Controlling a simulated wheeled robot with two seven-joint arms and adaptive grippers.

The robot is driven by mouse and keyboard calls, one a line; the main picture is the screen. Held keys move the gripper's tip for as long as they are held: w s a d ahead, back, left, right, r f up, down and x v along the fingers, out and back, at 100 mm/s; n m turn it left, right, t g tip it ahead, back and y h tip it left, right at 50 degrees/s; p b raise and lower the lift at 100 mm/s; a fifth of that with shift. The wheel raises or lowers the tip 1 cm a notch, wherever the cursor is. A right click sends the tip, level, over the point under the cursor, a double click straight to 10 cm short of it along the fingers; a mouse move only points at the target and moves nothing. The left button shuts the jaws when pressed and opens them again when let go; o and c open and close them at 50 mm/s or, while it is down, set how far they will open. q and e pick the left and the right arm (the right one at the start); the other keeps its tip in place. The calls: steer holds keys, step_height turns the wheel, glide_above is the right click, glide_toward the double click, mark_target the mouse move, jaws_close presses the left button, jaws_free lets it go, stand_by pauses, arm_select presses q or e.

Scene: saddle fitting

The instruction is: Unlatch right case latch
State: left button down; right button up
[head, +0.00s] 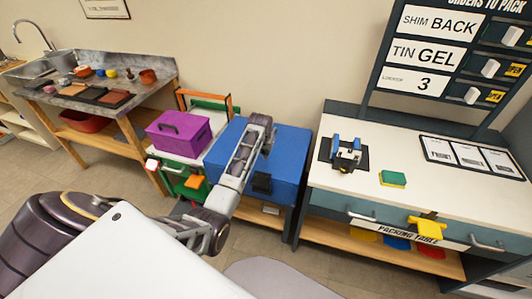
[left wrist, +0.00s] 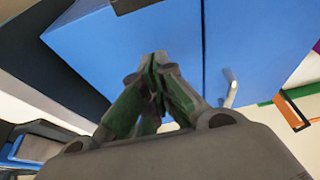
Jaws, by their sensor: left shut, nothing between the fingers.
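The blue case (head: 287,155) sits on a low stand in the head view, its blue faces filling much of the left wrist view (left wrist: 120,50). A black latch-like part (head: 262,183) is on its front. In the left wrist view, a dark part (left wrist: 130,4) is cut off by the top edge, and a pale metal lever (left wrist: 230,88) stands right of the fingertips, beside a seam. I cannot tell which is the right latch. My left gripper (head: 268,143) is over the case, shut and empty; its green-grey fingertips (left wrist: 157,58) meet in front of the blue face. Contact is unclear.
A purple box (head: 180,133) stands left of the case. The packing table (head: 450,203) is on the right, with a blue-and-black device (head: 345,153) and a green-yellow sponge (head: 393,178). A workbench (head: 140,88) stands at the back left.

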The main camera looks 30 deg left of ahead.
arm_select(q)
glide_above(266, 168)
steer(key=w, duration=0.2)
steer(key=shift+a+f+b, duration=0.15)
steer(key=shift+f+b, duration=0.15)
steer(key=shift+f, duration=2.6)
steer(key=shift+x, duration=0.9)
steer(key=shift+s+f, duration=0.1)
steer(key=shift+s+d, duration=0.25)
steer(key=shift+s, duration=0.5)
steer(key=shift+s+d+p, duration=0.1)
steer(key=shift+s+p, duration=0.3)
steer(key=shift+s, duration=0.1)
steer(key=shift+s+d, duration=0.15)
steer(key=shift+s, duration=0.5)
arm_select(e)
steer(key=shift+s+a+r, duration=0.15)
steer(key=shift+a, duration=0.3)
steer(key=shift+s+a+r, duration=0.1)
steer(key=shift+a, duration=0.3)
steer(key=shift+w+d, duration=0.1)
